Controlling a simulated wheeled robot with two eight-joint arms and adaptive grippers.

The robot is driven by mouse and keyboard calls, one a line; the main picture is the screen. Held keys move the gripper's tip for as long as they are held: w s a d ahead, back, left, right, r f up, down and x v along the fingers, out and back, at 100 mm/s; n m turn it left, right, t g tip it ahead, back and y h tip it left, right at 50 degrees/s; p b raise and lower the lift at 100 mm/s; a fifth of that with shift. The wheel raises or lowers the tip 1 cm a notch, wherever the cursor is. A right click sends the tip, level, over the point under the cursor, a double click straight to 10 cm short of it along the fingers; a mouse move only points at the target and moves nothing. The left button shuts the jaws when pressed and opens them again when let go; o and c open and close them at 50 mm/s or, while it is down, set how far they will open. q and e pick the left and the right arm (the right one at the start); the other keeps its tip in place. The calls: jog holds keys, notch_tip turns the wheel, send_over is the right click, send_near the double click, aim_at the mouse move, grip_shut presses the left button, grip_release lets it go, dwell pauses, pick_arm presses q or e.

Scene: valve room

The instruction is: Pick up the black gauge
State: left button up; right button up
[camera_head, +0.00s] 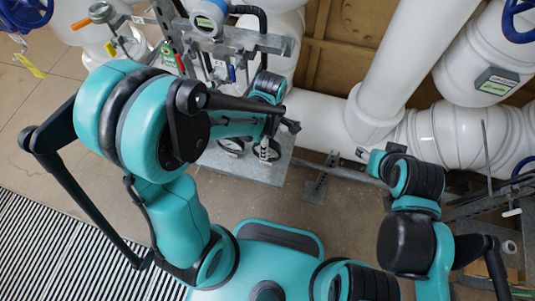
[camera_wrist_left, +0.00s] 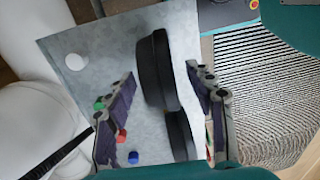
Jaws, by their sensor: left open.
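Two black gauges stand close together on a grey metal plate (camera_wrist_left: 85,45). In the left wrist view both are seen nearly edge-on: a larger black gauge (camera_wrist_left: 153,70) and a second black gauge (camera_wrist_left: 181,135) lower down. In the head view a black-rimmed round gauge (camera_head: 231,146) shows beside my left gripper (camera_head: 268,150), which partly covers the other. In the left wrist view my left gripper (camera_wrist_left: 162,80) is open, one finger on each side of the gauges with visible gaps. Neither gauge appears gripped.
Red (camera_wrist_left: 121,136) and blue (camera_wrist_left: 133,157) small parts sit by the left finger. A metal manifold with valves and a digital meter (camera_head: 208,18) stands behind my left arm. Thick white pipes (camera_head: 400,60) fill the back right. A striped grating (camera_head: 60,250) lies at front left.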

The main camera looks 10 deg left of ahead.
pick_arm(q)
notch_tip(320, 180, down, 2)
jog(key=shift+f+b, duration=0.2)
jog(key=shift+b, duration=0.1)
jog(key=shift+s+r, duration=0.1)
pick_arm(e)
jog(key=shift+f, duration=0.55)
pick_arm(q)
jog(key=c, duration=1.1)
jog(key=shift+r, duration=0.1)
notch_tip(320, 180, up, 5)
jog(key=p, duration=0.3)
jog(key=shift+d, duration=0.1)
jog(key=s+d+r+p, duration=0.3)
jog(key=s+d+r, duration=0.2)
jog(key=d, duration=0.4)
jog(key=shift+s+d+r, duration=0.35)
jog(key=shift+s+r, duration=0.05)
jog(key=shift+s, duration=0.2)
pick_arm(e)
notch_tip(320, 180, up, 6)
